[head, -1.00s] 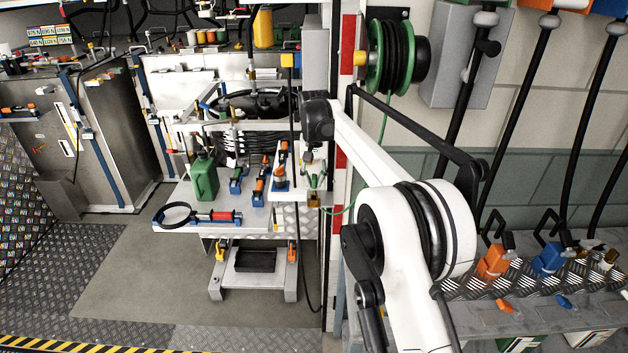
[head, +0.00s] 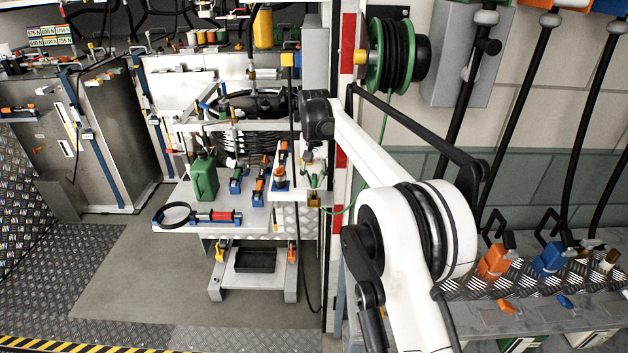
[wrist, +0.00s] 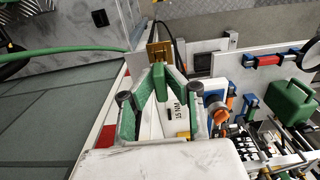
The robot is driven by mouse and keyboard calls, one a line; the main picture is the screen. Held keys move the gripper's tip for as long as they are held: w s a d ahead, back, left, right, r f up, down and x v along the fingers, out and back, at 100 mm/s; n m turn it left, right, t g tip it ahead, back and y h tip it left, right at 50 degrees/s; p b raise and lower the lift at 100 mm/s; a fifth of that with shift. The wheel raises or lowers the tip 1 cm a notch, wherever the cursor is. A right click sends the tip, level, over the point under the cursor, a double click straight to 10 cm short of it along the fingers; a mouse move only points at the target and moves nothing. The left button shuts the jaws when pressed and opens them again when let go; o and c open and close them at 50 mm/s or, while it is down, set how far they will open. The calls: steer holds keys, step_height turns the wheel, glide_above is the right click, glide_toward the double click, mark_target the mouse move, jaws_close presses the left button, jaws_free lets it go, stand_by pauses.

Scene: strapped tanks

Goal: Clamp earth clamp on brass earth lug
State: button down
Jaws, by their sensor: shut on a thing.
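The brass earth lug (wrist: 160,52) is a small brass block just past my fingertips in the wrist view; it also shows in the head view (head: 314,200) at the right edge of the bench. My gripper (wrist: 164,88) is shut on the green earth clamp (wrist: 158,78), whose front end is right at the lug. Whether its jaws are around the lug or only touching it, I cannot tell. In the head view my gripper (head: 314,176) is small, directly above the lug. The green earth cable (wrist: 75,50) runs in from the left to the lug area.
A white-red post (head: 341,185) stands close right of the lug. The bench (head: 255,222) to the left holds a green canister (head: 203,178), a torque tool, a magnifier (head: 176,215) and several upright tools. A cable reel (head: 390,55) hangs above. The floor in front is clear.

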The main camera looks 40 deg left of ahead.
mark_target(314, 187)
steer(key=shift+f+b, duration=1.05)
steer(key=shift+f, duration=0.65)
steer(key=c, duration=1.7)
jaws_free()
steer(key=shift+o, duration=0.2)
steer(key=shift+r, duration=0.15)
step_height(314, 187, up, 12)
steer(key=shift+f, duration=0.1)
